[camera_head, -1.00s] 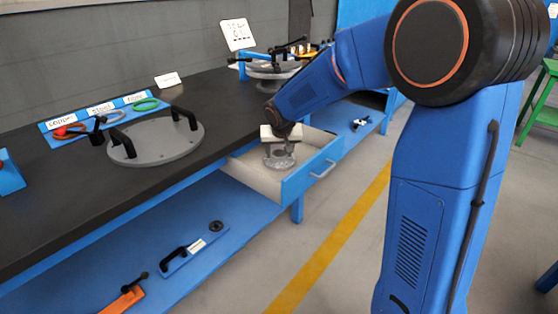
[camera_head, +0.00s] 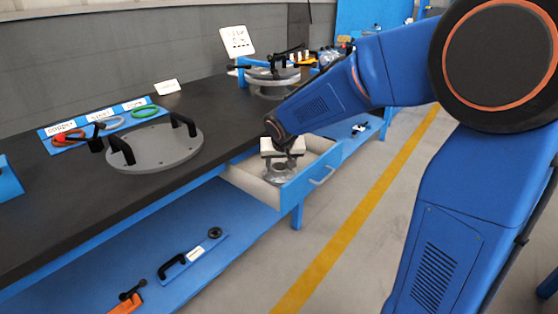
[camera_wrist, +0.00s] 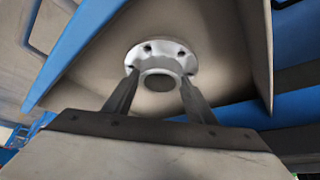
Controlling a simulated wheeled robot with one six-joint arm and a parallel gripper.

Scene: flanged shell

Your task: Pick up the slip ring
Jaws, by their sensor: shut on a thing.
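The slip ring is a grey flanged ring with bolt holes and a central hub. In the wrist view the slip ring (camera_wrist: 171,55) sits between the two fingers of my gripper (camera_wrist: 158,86), which is shut on it. In the head view my gripper (camera_head: 281,163) points down into the open drawer (camera_head: 302,188), and the slip ring (camera_head: 279,173) shows just below it, partly hidden by the fingers. I cannot tell whether the ring is clear of the drawer floor.
The drawer walls surround my gripper closely. On the black bench (camera_head: 75,209) stand a grey round plate with black handles (camera_head: 160,148) and a labelled blue board with coloured rings (camera_head: 103,126). A lower blue shelf (camera_head: 150,250) holds a blue tool (camera_head: 192,255) and an orange one (camera_head: 126,304).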

